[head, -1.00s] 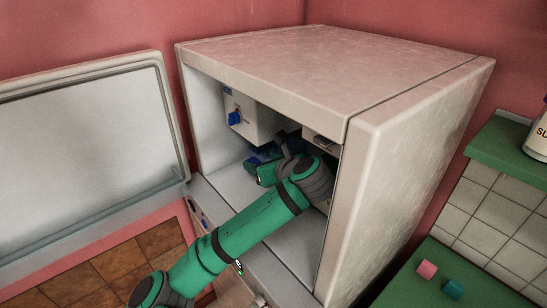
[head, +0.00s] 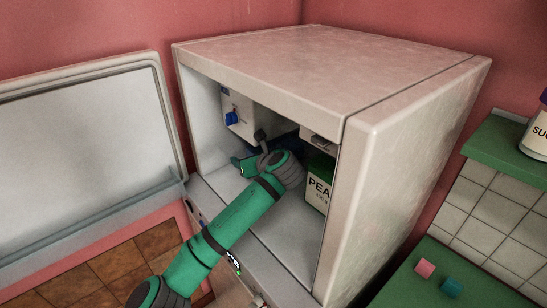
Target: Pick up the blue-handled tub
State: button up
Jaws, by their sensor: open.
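A white box-like thing with a blue knob or handle (head: 231,118) shows at the upper left inside the open cabinet; I cannot tell whether this is the tub. A dark blue patch (head: 287,143) shows behind my wrist, mostly hidden, and I cannot tell what it belongs to. My gripper (head: 254,150) is inside the cabinet, below and to the right of the blue knob. It is open and partly hidden by my wrist. I see nothing held in it.
A pink block (head: 425,268) and a teal block (head: 452,287) lie on the green surface outside. The cabinet floor's front part is clear.

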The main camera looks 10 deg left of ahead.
jog(key=c, duration=1.3)
jog(key=shift+c, duration=0.2)
jog(key=shift+r, duration=0.15)
